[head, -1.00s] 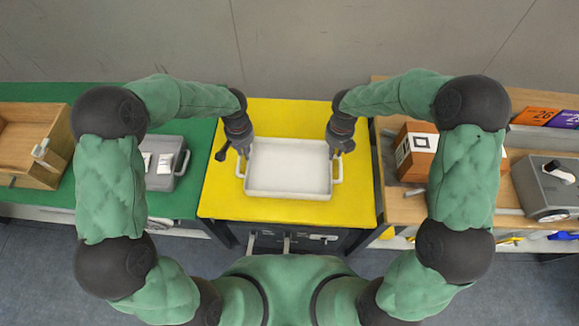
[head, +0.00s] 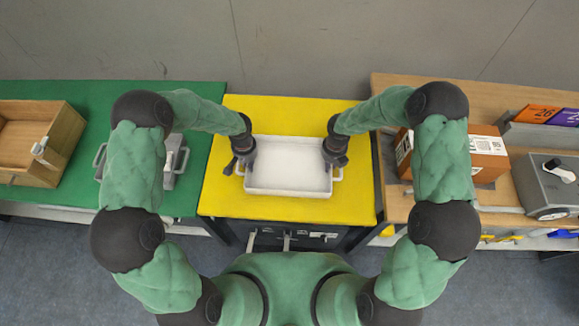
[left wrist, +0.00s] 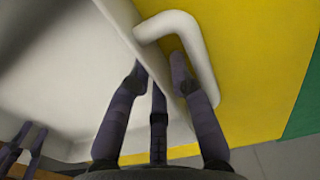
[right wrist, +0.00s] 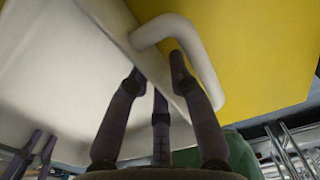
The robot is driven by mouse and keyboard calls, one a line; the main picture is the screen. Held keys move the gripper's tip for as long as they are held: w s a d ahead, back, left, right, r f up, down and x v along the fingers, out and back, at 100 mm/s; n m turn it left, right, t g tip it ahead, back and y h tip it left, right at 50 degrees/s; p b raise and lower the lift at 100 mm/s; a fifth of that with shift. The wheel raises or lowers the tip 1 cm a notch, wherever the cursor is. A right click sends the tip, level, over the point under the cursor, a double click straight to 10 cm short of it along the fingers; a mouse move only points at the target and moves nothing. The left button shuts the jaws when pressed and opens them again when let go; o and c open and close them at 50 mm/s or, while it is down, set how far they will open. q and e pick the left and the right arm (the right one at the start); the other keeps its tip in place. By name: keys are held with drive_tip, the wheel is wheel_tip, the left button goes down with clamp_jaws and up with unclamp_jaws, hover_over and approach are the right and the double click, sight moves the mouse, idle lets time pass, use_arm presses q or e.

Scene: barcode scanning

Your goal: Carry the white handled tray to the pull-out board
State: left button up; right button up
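The white handled tray (head: 288,191) sits empty on the yellow table, a handle at each side. My left gripper (head: 243,160) is at its left rim. In the left wrist view the fingers (left wrist: 157,75) straddle the tray wall (left wrist: 115,20), one inside the handle loop (left wrist: 195,40), with their tips apart. My right gripper (head: 336,158) is at the right rim, its fingers (right wrist: 155,75) likewise straddling the wall beside the right handle (right wrist: 195,45). Both look open; firm contact with the wall cannot be made out. I cannot identify the pull-out board.
The yellow table (head: 290,112) has bare room around the tray. On the left, a green table (head: 95,95) holds a wooden box (head: 60,150) and a grey handled item partly behind my arm. On the right, a wooden table (head: 395,212) holds a cardboard box (head: 487,150) and a grey device (head: 545,190).

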use_arm(q)
drive_tip(key=shift+c, duration=0.3)
use_arm(e)
drive_tip(key=shift+f, duration=0.1)
drive_tip(key=shift+c, duration=0.3)
use_arm(q)
clamp_jaws()
use_arm(e)
clamp_jaws()
use_arm(q)
drive_tip(key=shift+r, duration=0.1)
